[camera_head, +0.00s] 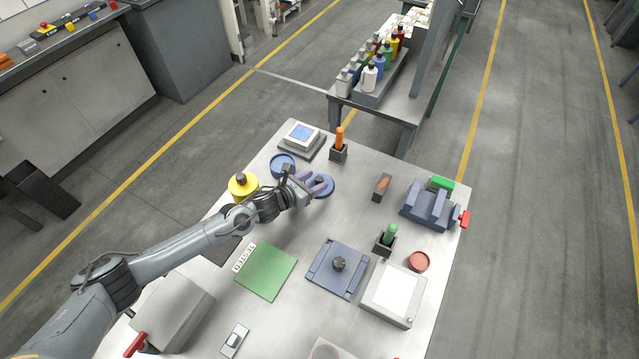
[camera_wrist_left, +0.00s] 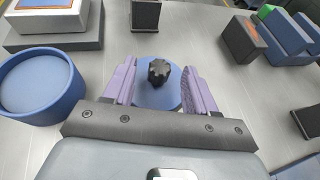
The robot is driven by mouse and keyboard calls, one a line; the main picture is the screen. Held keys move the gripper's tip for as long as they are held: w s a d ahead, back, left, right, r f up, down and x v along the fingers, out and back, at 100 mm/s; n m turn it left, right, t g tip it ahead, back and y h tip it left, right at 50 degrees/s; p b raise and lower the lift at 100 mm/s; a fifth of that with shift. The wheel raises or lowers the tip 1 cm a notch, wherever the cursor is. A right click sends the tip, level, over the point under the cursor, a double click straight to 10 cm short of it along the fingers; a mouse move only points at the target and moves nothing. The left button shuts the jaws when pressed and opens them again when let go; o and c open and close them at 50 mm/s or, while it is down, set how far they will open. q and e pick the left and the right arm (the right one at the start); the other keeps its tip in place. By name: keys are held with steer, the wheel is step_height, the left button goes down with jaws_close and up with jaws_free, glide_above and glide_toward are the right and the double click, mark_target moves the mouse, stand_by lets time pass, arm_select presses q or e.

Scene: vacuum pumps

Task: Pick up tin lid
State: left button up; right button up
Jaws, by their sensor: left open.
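The tin lid is a blue disc with a black knob. In the left wrist view the lid (camera_wrist_left: 152,98) lies between my two purple fingers, with the knob (camera_wrist_left: 159,71) in the gap. In the head view the lid (camera_head: 329,188) is partly hidden by my left gripper (camera_head: 313,182). The left gripper is open, one finger on each side of the knob; I cannot tell whether either touches it. A blue round open tin (camera_head: 283,165) stands just left of the lid; it also shows in the left wrist view (camera_wrist_left: 42,88). My right gripper is not seen.
A scale (camera_head: 301,136) and an orange-handled tool in a holder (camera_head: 339,147) stand behind. A yellow round piece (camera_head: 242,187) is close to my left arm. A small dark block (camera_head: 381,187) and a vise (camera_head: 430,205) are to the right.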

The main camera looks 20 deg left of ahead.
arm_select(q)
steer(key=shift+w+d+f, duration=0.15)
steer(key=shift+w+f, duration=0.1)
steer(key=shift+w, duration=0.15)
steer(key=shift+c, duration=0.3)
jaws_close()
steer(key=shift+r, duration=0.1)
